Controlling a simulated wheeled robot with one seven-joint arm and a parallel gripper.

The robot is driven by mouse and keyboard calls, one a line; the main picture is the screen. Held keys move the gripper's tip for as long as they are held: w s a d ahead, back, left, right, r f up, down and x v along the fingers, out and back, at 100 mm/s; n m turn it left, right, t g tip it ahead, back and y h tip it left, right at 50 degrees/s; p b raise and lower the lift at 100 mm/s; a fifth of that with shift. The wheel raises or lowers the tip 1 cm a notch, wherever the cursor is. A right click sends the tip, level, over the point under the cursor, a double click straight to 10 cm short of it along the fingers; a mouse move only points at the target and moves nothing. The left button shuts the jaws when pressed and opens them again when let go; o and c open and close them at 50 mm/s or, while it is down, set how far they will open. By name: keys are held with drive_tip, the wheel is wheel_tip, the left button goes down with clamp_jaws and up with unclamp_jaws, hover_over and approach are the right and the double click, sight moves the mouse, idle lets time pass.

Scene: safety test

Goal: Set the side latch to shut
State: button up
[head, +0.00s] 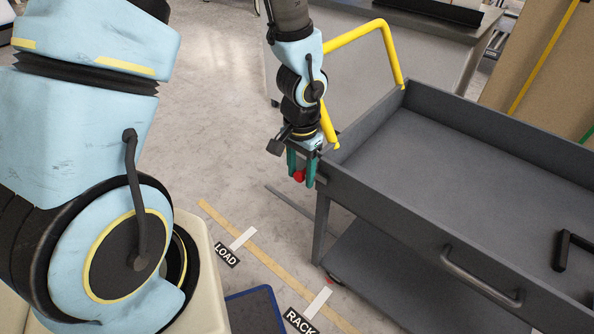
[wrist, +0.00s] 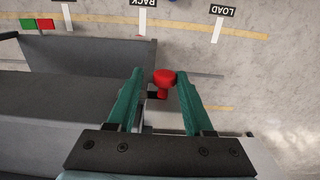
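The side latch shows as a red knob (head: 299,176) on a dark stem, beside the near left corner of the grey cart (head: 430,227). In the wrist view the red knob (wrist: 164,77) sits between the fingertips, close to the right one. My gripper (head: 301,173) points down at this corner, and its green fingers are apart around the knob. In the wrist view my gripper (wrist: 160,78) shows a gap on the left of the knob; contact on the right is unclear. The latch's mounting is largely hidden.
The cart has a yellow push handle (head: 362,34), a dark side handle (head: 482,278) and a black object (head: 565,250) in its tray. A red and green marking (wrist: 37,24) shows in the wrist view. The floor left of the cart is mostly clear, with LOAD (head: 227,255) and RACK labels.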

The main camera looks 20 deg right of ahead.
sight(300, 174)
drive_tip(key=shift+o, duration=1.4)
wheel_tip(300, 174, up, 11)
drive_tip(key=p, duration=0.1)
drive_tip(key=shift+p, duration=0.35)
drive_tip(key=shift+f, duration=0.1)
drive_tip(key=w+a+r+n+p, duration=0.1)
drive_tip(key=w+a+r+n, duration=0.1)
drive_tip(key=a, duration=0.6)
drive_tip(key=w+a+r+n+t+p, duration=0.1)
drive_tip(key=w+a+r+n+p, duration=0.1)
drive_tip(key=a+r+n, duration=0.3)
drive_tip(key=w+a+r+n+p, duration=0.2)
drive_tip(key=w+a+r+n, duration=0.1)
drive_tip(key=a, duration=0.9)
wheel_tip(300, 174, up, 3)
drive_tip(key=shift+f+n+t, duration=0.15)
drive_tip(key=shift+n+t, duration=0.15)
drive_tip(key=shift+n, duration=0.2)
